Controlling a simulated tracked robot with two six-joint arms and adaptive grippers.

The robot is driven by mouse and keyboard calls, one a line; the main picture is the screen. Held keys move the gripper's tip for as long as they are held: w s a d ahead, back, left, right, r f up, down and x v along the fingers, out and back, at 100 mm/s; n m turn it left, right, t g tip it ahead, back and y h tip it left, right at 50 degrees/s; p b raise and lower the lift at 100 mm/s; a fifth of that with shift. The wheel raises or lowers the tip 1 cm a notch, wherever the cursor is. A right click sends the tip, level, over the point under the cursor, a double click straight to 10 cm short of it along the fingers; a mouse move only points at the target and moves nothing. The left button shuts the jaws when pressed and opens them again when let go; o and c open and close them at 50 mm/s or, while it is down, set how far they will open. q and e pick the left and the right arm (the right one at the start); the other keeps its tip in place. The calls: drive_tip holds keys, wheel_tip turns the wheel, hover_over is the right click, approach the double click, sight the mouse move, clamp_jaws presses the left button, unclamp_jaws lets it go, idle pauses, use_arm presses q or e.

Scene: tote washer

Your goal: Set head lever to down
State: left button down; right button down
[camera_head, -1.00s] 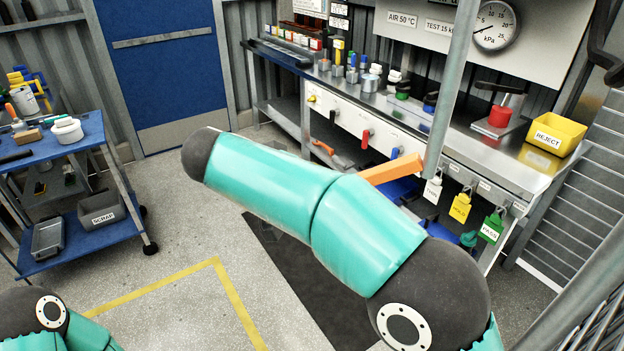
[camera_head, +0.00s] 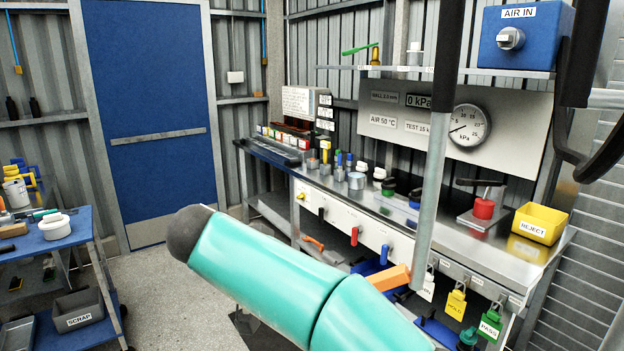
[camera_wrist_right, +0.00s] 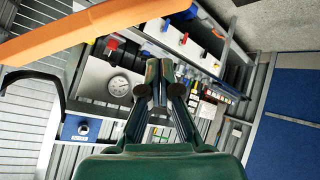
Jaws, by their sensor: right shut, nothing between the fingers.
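No lever in view carries a readable "head" label. A dark-handled lever stands over a red cylinder (camera_head: 484,209) on a metal plate at the right end of the bench; its handle looks roughly level. Small black, red and blue levers (camera_head: 385,254) sit on the white front panel (camera_head: 340,222). A green lever (camera_head: 360,48) is on the upper shelf. My right gripper (camera_wrist_right: 159,75) shows in the right wrist view, shut and empty, with the bench and gauge beyond it, apart from it. Neither gripper shows in the head view; a teal arm link of mine crosses its lower middle.
A grey post (camera_head: 432,190) and an orange bar (camera_head: 389,278) stand before the bench; the orange bar (camera_wrist_right: 90,32) looms close in the wrist view. A yellow REJECT bin (camera_head: 540,222) is at bench right. A blue cart (camera_head: 40,243) is at left.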

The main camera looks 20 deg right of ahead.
drive_tip(key=s+d+r+m+t+y+b, duration=0.1)
drive_tip(key=d+r+m+t+y+b, duration=0.1)
drive_tip(key=r, duration=0.6)
drive_tip(key=s+d+r+m+t+y+b, duration=0.2)
drive_tip(key=d+r+y, duration=0.1)
drive_tip(key=r, duration=0.5)
drive_tip(key=shift+d+r+m+t+y+b, duration=0.3)
drive_tip(key=shift+m+t+y+b, duration=0.1)
drive_tip(key=shift+y, duration=0.5)
